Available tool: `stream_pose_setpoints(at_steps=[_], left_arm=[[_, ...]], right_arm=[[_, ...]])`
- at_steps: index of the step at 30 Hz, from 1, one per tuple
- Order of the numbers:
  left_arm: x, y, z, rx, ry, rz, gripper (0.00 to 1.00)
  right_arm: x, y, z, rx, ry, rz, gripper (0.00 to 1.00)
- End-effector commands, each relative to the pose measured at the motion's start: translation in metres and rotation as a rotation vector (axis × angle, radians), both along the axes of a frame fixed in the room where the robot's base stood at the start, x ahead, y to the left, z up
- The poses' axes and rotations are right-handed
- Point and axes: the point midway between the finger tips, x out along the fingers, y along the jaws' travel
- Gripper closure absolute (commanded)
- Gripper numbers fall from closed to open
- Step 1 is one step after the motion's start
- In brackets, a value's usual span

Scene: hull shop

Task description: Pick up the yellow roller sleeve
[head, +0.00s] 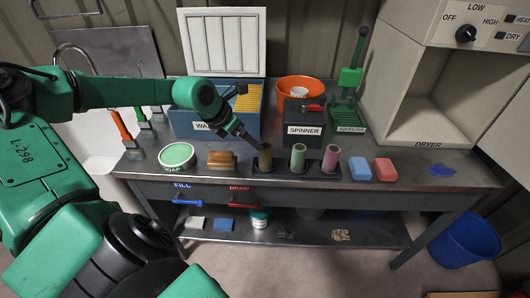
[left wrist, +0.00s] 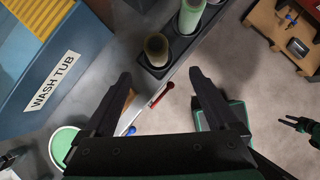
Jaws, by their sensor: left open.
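The yellow roller sleeve (head: 265,157), a dull brownish-yellow tube, stands upright at the left end of a dark holder (head: 284,165) on the bench. A green sleeve (head: 298,157) and a pink sleeve (head: 330,158) stand to its right. My left gripper (head: 250,140) is just left of and above the yellow sleeve, pointing down towards it. In the left wrist view, the yellow sleeve (left wrist: 156,50) shows beyond the spread, empty fingers of my left gripper (left wrist: 160,74). What seems to be my right gripper (left wrist: 298,124) is small at the right edge; its opening is unclear.
A soap tub (head: 176,156) and a brown block (head: 221,159) are left of the holder. The wash tub (head: 190,125), spinner (head: 303,128) and orange bucket (head: 298,88) stand behind. Blue (head: 359,169) and pink (head: 385,169) sponges lie right.

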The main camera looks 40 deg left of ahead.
Motion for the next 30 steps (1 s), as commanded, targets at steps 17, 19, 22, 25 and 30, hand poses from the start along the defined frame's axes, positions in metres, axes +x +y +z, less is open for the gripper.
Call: stream_pose_setpoints(at_steps=[17, 19, 22, 25, 30], left_arm=[[0.047, -0.005, -0.081, 0.004, 0.008, 0.002, 0.07], [0.050, -0.005, -0.086, 0.004, 0.008, 0.002, 0.07], [0.055, -0.005, -0.100, -0.001, 0.003, 0.002, 0.07], [0.060, -0.002, -0.096, -0.005, -0.001, 0.007, 0.07], [0.071, -0.004, -0.110, -0.004, 0.004, 0.007, 0.07]], right_arm=[[0.001, -0.004, -0.010, -0.005, 0.000, 0.001, 0.50], [0.001, -0.003, -0.017, -0.005, 0.000, 0.001, 0.50], [0.001, -0.003, -0.040, -0.005, -0.001, 0.001, 0.50], [0.000, -0.002, -0.036, -0.003, 0.001, 0.000, 0.50], [0.000, 0.000, -0.029, 0.000, 0.000, -0.001, 0.50]])
